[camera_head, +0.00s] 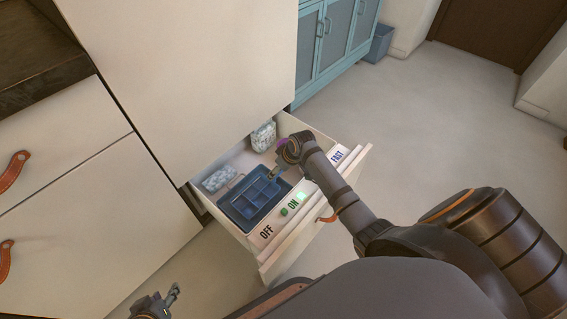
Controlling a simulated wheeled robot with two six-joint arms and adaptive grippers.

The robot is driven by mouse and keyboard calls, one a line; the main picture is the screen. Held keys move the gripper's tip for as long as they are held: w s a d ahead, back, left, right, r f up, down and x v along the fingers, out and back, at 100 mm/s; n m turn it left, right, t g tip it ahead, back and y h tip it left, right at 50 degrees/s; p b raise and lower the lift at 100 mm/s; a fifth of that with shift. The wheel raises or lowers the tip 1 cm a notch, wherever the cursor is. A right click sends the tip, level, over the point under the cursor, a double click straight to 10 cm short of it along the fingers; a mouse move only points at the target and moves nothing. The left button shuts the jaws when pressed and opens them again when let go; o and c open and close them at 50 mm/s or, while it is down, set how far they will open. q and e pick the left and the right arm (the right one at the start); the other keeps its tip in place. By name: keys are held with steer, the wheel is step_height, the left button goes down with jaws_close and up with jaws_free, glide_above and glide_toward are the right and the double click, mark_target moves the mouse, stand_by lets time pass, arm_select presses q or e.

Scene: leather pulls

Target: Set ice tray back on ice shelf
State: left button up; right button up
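A blue ice tray (251,206) with several square compartments sits in the open white drawer (352,176), at its left side behind the front panel. My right arm reaches in from the right over the drawer. My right gripper (274,173) points down at the tray's right back edge. Its fingers are small and partly hidden by the wrist, so I cannot tell whether they touch or grip the tray. My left gripper (166,298) is at the bottom edge of the picture, away from the drawer, with its fingers apart and empty. I cannot make out a separate ice shelf.
The drawer's front panel reads OFF, ON and FAST, with a green button (284,211) and a lit green square (302,197). Clear packs (219,179) and (263,136) lie at the drawer's back. Cabinets with leather pulls (13,171) stand left. Floor at right is clear.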

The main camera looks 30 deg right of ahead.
arm_select(q)
steer(key=s+r+g+p, duration=0.1)
steer(key=s+a+r+g+p, duration=0.1)
steer(key=s+p, duration=0.1)
steer(key=s+r+g+p, duration=0.1)
steer(key=g, duration=0.1)
steer(key=shift+s+a+y+p, duration=0.25)
steer(key=shift+y+p, duration=0.05)
steer(key=shift+y, duration=0.1)
arm_select(e)
steer(key=v, duration=1.1)
steer(key=shift+s+r, duration=0.1)
